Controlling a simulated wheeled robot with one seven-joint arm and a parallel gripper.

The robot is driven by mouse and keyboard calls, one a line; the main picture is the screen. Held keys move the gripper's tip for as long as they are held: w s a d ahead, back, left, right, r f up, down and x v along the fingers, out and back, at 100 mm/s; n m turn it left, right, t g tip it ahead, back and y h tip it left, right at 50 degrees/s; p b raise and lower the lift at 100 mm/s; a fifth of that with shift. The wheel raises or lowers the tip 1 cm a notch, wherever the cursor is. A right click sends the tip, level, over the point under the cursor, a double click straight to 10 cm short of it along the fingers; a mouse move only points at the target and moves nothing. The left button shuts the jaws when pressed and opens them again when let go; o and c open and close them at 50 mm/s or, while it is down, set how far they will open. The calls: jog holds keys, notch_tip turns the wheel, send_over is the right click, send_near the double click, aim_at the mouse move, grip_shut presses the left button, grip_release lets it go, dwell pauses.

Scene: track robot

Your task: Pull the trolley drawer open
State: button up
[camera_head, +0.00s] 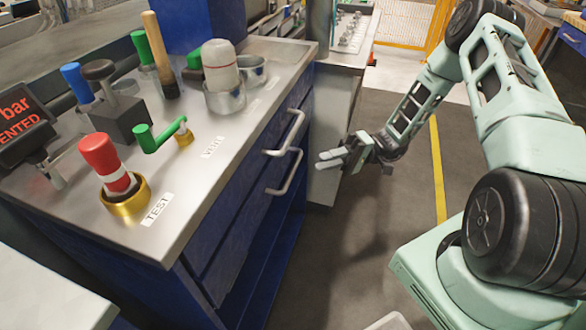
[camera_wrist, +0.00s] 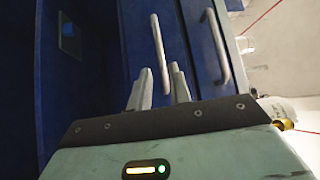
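The blue trolley (camera_head: 235,225) stands at the left in the head view, with its drawer fronts facing my arm. An upper drawer handle (camera_head: 290,132) and a lower drawer handle (camera_head: 285,172) show as grey bars. Both drawers look shut. My gripper (camera_head: 325,161) is right of the handles, apart from them and empty, fingers pointing toward the trolley. In the wrist view my gripper (camera_wrist: 160,85) shows two separated fingers. The lower handle (camera_wrist: 160,50) appears between and beyond the fingertips, and the upper handle (camera_wrist: 217,47) lies to the right.
The trolley's steel top (camera_head: 225,130) carries a red-handled tool (camera_head: 105,160), a green crank (camera_head: 160,135) and several other tools. A dark open shelf (camera_head: 265,270) lies below the drawers. A grey cabinet (camera_head: 335,125) stands behind. The floor beside my gripper is clear.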

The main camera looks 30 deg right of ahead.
aim_at(293, 168)
jog(key=a, duration=0.3)
jog(key=a+r, duration=0.1)
jog(key=a, duration=0.5)
jog(key=shift+a+r, duration=0.15)
jog(key=shift+a, duration=0.1)
grip_shut()
